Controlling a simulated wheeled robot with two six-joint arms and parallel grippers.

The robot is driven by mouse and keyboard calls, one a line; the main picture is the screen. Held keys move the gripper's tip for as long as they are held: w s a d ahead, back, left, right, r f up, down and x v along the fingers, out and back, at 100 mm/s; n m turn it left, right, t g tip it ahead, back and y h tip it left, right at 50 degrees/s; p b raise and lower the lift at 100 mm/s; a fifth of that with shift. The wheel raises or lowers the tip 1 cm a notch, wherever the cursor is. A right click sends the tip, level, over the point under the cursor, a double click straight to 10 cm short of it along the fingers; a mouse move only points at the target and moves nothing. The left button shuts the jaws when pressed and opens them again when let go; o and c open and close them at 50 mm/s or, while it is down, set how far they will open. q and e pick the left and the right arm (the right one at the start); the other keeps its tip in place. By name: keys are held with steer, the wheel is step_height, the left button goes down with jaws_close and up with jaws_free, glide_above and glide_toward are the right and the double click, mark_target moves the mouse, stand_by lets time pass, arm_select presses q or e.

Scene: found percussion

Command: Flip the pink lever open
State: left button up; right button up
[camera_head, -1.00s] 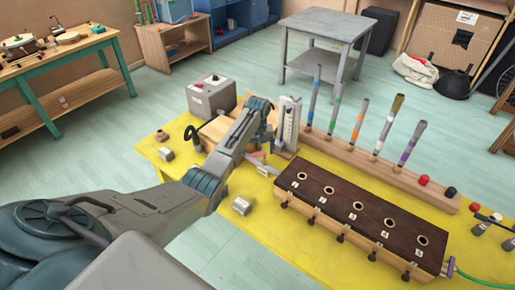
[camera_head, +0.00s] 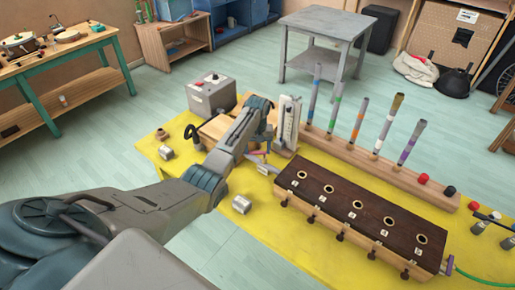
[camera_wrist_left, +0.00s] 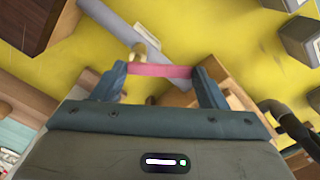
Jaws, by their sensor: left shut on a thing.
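The pink lever (camera_wrist_left: 160,71) lies between the two fingertips of my left gripper (camera_wrist_left: 161,78) in the left wrist view, spanning from one finger to the other. The gripper is shut on it. A grey tube (camera_wrist_left: 105,30) and a small brass-coloured piece (camera_wrist_left: 139,49) are close by the lever. In the head view my left gripper (camera_head: 263,146) is low over the yellow table, beside the white upright gauge (camera_head: 288,122); the lever is mostly hidden there. My right gripper is out of view.
A dark-topped wooden box (camera_head: 357,212) with several holes stands right of the gripper. Behind it is a wooden rack (camera_head: 395,179) of upright coloured tubes. A grey metal box (camera_head: 211,97) stands behind to the left.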

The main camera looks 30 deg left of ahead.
arm_select(q)
steer(key=m, duration=0.2)
steer(key=w+m, duration=0.1)
steer(key=shift+a+r+m, duration=0.1)
steer(key=shift+a+m, duration=0.1)
steer(key=shift+m, duration=0.2)
steer(key=shift+w+m, duration=0.25)
steer(key=shift+m, duration=0.65)
steer(key=shift+w+m, duration=0.2)
steer(key=shift+m, duration=0.7)
steer(key=o, duration=1)
step_height(320, 180, up, 11)
steer(key=b, duration=0.2)
